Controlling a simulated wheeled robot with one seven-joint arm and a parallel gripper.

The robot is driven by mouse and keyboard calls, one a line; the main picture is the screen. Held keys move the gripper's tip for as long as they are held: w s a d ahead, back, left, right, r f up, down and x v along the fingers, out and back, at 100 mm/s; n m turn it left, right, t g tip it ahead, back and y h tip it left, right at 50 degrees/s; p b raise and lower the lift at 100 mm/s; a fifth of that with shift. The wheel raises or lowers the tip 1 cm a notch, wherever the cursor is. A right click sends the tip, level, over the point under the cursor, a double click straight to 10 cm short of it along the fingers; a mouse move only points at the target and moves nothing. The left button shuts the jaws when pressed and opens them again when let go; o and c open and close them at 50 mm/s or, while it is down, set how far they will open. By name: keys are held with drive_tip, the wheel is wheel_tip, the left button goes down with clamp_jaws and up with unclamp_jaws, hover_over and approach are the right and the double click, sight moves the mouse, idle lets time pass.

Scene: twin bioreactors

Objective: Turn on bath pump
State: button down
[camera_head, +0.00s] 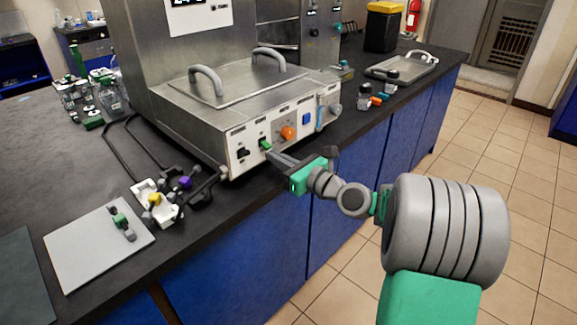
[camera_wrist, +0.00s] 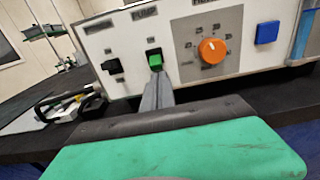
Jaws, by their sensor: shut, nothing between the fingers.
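The bath (camera_head: 235,105) is a steel box with a lid and two handles on the dark bench. Its white front panel (camera_wrist: 110,45) carries a green switch (camera_wrist: 155,60) under the label PUMP; it also shows in the head view (camera_head: 265,145). Left of it is a black switch (camera_wrist: 112,66), and right of it an orange knob (camera_wrist: 212,50) and a blue button (camera_wrist: 267,32). My gripper (camera_wrist: 158,80) is shut and empty, its fingertips just below the green switch, at or very near it. I cannot tell whether they touch, nor the switch's position.
A grey board (camera_head: 75,262) and a white tray with small parts (camera_head: 150,210) lie on the bench at left. Small bottles (camera_head: 365,95) and a metal tray (camera_head: 410,68) stand at right. The tiled floor (camera_head: 530,190) in front is clear.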

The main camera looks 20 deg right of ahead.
drive_tip(key=shift+w+a, duration=0.25)
drive_tip(key=shift+w, duration=0.15)
drive_tip(key=shift+r, duration=0.1)
